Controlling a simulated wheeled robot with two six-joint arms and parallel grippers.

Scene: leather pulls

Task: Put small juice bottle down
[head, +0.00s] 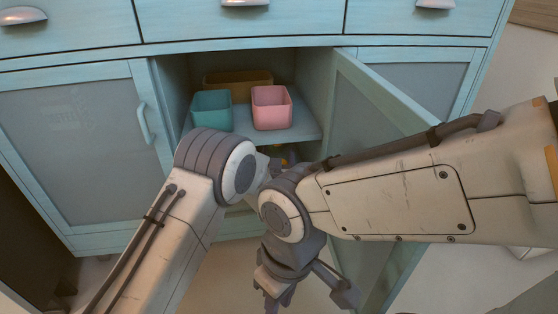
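I cannot make out the small juice bottle for sure. A small orange-yellow patch (284,161) shows in the cabinet's lower part, just behind my arms, too covered to identify. My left arm reaches up to the open cabinet, and its gripper is hidden behind the arm joints, so what it holds cannot be seen. My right gripper (308,296) points down in front of the cabinet, near the bottom of the head view. Its fingers are spread apart with nothing visible between them.
The light-blue cabinet (240,48) has its right door (365,112) swung open towards me. On its upper shelf (304,126) stand a teal bin (211,110), a pink bin (272,109) and a brown bin (238,80) behind. My arms cover much of the lower compartment.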

